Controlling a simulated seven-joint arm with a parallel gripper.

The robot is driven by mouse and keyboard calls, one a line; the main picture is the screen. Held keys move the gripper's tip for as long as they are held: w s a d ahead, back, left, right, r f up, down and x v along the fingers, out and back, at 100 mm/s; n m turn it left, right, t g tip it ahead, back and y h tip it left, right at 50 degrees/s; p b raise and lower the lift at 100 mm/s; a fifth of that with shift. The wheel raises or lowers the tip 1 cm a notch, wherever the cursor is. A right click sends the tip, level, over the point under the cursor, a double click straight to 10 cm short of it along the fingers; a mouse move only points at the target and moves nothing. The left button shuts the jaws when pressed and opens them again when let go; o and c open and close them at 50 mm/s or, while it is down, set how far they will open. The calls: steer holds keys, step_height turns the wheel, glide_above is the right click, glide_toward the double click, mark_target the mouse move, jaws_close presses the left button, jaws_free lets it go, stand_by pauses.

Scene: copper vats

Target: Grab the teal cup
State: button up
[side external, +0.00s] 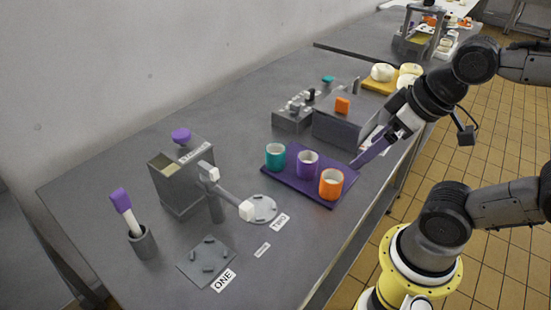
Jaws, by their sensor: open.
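The teal cup (275,156) stands upright at the left end of a purple tray (312,190) on the grey table. A purple cup (307,165) stands in the middle of the tray and an orange cup (331,184) at its right end. My gripper (372,147) is open, to the right of the tray and well apart from the teal cup. The purple and orange cups lie between them. A purple strip (370,153) shows at the gripper, reaching towards the tray's right corner; I cannot tell whether it belongs to the gripper.
A grey box (338,129) with an orange knob and a knobbed unit (293,118) stand behind the tray. A grey machine (181,180) with a white-tipped arm (228,193) stands left. A holder (143,242) with a purple-handled tool is at far left. The front right table is clear.

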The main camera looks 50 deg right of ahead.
step_height(320, 180, up, 4)
steer(key=w+m, duration=0.2)
steer(key=m, duration=0.5)
steer(key=m+g+y, duration=0.2)
steer(key=m+g, duration=0.3)
steer(key=m, duration=1.1)
glide_above(276, 151)
steer(key=s+a, duration=0.1)
steer(key=s, duration=0.1)
step_height(276, 151, down, 15)
steer(key=shift+w+a+f, duration=0.1)
steer(key=shift+a+f, duration=0.05)
steer(key=shift+f, duration=0.8)
steer(key=shift+w+a+f, duration=0.15)
steer(key=shift+f, duration=0.75)
steer(key=shift+w+a+f, duration=0.1)
steer(key=shift+a+f, duration=0.05)
steer(key=shift+f, duration=0.8)
